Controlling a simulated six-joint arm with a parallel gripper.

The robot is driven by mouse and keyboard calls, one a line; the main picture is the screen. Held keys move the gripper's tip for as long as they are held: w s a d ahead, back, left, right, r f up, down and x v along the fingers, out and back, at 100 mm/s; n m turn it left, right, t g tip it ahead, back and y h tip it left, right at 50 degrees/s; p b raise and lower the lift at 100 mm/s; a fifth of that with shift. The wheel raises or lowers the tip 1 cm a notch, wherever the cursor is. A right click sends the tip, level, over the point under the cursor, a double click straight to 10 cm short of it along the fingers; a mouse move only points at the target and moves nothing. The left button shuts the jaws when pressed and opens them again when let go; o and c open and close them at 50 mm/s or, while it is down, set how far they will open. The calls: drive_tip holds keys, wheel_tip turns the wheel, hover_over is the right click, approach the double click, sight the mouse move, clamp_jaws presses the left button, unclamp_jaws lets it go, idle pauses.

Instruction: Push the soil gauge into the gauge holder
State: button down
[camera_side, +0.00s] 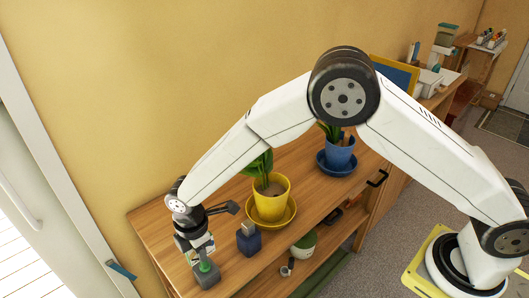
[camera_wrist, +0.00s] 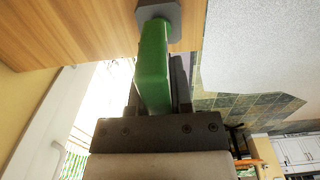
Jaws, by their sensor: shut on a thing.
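My gripper (camera_side: 201,252) is at the near left end of the wooden cabinet top, pointing down. It is shut on the green soil gauge (camera_side: 205,266), which also fills the middle of the wrist view (camera_wrist: 153,68) between the dark fingers. The grey gauge holder (camera_side: 206,279) stands on the wood directly below the gauge. In the wrist view the holder (camera_wrist: 157,9) shows at the top edge, at the gauge's far end. The gauge's tip is hidden there, so I cannot tell how deep it sits in the holder.
A dark blue block-like container (camera_side: 249,240) stands just right of the holder. A yellow pot (camera_side: 270,196) with a plant stands on a yellow saucer behind it. A blue pot (camera_side: 339,155) is farther along. The cabinet top (camera_side: 160,220) is bare at left, with its edge close by.

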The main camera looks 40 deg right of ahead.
drive_tip(key=shift+s+f, duration=0.1)
drive_tip(key=shift+f, duration=0.4)
idle(1.2)
unclamp_jaws()
drive_tip(key=shift+r, duration=0.15)
drive_tip(key=shift+r, duration=0.15)
idle(0.4)
drive_tip(key=shift+r, duration=3.35)
drive_tip(key=shift+d, duration=0.1)
